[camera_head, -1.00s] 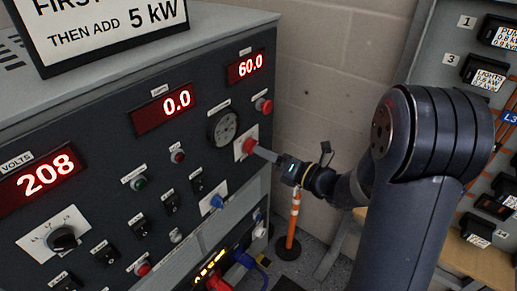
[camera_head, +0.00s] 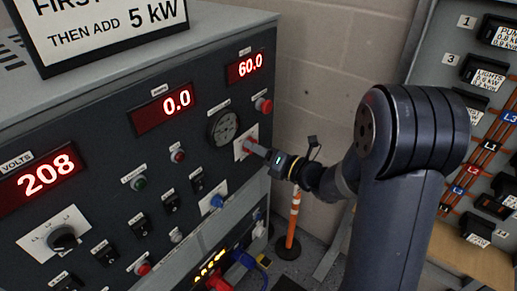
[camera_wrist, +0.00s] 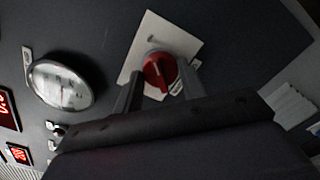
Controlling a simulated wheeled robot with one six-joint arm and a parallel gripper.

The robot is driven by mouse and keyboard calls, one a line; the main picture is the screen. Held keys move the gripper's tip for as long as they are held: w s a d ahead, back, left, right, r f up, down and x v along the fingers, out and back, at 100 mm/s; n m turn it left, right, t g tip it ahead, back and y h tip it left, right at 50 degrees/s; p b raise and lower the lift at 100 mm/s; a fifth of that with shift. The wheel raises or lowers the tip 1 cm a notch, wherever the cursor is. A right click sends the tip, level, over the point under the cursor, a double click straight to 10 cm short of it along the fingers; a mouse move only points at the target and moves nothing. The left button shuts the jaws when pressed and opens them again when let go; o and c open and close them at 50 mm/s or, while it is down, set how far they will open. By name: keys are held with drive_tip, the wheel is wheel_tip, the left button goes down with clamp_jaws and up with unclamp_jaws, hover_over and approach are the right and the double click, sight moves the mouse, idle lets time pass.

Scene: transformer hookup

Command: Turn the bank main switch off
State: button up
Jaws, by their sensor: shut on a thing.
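A red rotary knob (camera_wrist: 159,72) sits on a white square plate (camera_wrist: 150,42) on the dark panel. In the head view the same white plate (camera_head: 239,149) is at the panel's right side, with the knob partly hidden by my fingers. My gripper (camera_head: 258,151) reaches it from the right. In the wrist view my gripper (camera_wrist: 161,88) has one finger on each side of the knob and is shut on it. I cannot read a label naming the knob as the bank main switch.
A round gauge (camera_head: 223,127) is just left of the plate, and a red button (camera_head: 263,105) is above it. A blue switch (camera_head: 216,202) is below. An orange-and-white post (camera_head: 293,222) stands behind my gripper. Breaker boxes (camera_head: 485,72) are on the right.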

drive_tip(key=shift+c, duration=1.3)
drive_tip(key=shift+f+n+b, duration=0.1)
drive_tip(key=shift+n+b, duration=0.2)
drive_tip(key=shift+b, duration=0.15)
drive_tip(key=n+b, duration=1.7)
drive_tip(key=b, duration=0.3)
drive_tip(key=shift+s, duration=0.1)
drive_tip(key=shift+n, duration=0.3)
